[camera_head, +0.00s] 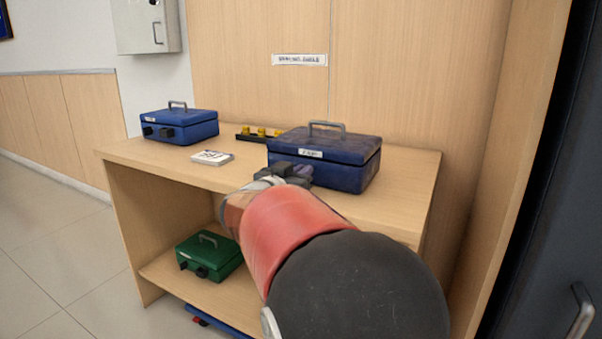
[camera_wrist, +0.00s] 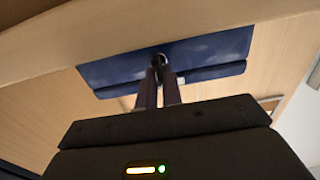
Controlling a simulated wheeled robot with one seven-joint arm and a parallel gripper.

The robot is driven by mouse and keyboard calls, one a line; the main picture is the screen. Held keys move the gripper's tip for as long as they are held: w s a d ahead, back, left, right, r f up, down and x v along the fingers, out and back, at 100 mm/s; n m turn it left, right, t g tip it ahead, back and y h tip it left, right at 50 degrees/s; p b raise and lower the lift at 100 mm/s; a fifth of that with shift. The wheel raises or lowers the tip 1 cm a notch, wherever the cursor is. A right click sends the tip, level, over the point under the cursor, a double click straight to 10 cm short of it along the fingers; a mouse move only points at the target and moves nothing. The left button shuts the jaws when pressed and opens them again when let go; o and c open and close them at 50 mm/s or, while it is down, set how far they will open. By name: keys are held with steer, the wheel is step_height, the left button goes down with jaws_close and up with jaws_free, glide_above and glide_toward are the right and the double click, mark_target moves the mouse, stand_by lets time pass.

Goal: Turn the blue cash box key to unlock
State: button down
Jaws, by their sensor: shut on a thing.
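A dark blue cash box (camera_head: 350,167) with a grey top handle and a white label stands on the right of the counter. In the wrist view its front (camera_wrist: 210,52) fills the upper middle. My gripper (camera_wrist: 160,76) is at the front of this box, with both fingers close together on a small dark key (camera_wrist: 159,60) at the lock. The key's shape is mostly hidden between the fingertips, and its turn angle cannot be told. In the head view my arm covers the key and the fingertips. A brighter blue cash box (camera_head: 190,127) stands on the left of the counter.
A white card stack (camera_head: 212,158) and a black tray with yellow pieces (camera_head: 258,134) lie between the boxes. A green box (camera_head: 210,256) sits on the lower shelf (camera_head: 250,290). The wood back panel (camera_head: 260,90) rises behind the counter, and a dark door stands at right.

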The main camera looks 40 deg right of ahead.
steer(key=shift+m, duration=0.3)
steer(key=m+b, duration=0.1)
steer(key=m, duration=0.3)
steer(key=shift+s+f+b, duration=0.15)
steer(key=shift+b, duration=0.25)
steer(key=m+b, duration=0.1)
steer(key=m, duration=0.1)
steer(key=m+b, duration=0.1)
steer(key=m, duration=0.1)
steer(key=shift+s+d+f+m, duration=0.1)
steer(key=shift+s+f+m, duration=0.05)
steer(key=shift+m, duration=0.25)
steer(key=m+b, duration=0.3)
steer(key=m, duration=0.1)
steer(key=shift+f+m, duration=0.15)
steer(key=shift+m, duration=0.15)
steer(key=shift+s+d+m+b, duration=0.1)
steer(key=shift+m+b, duration=1.1)
steer(key=shift+m, duration=0.7)
steer(key=c, duration=1.6)
jaws_free()
steer(key=shift+o, duration=0.2)
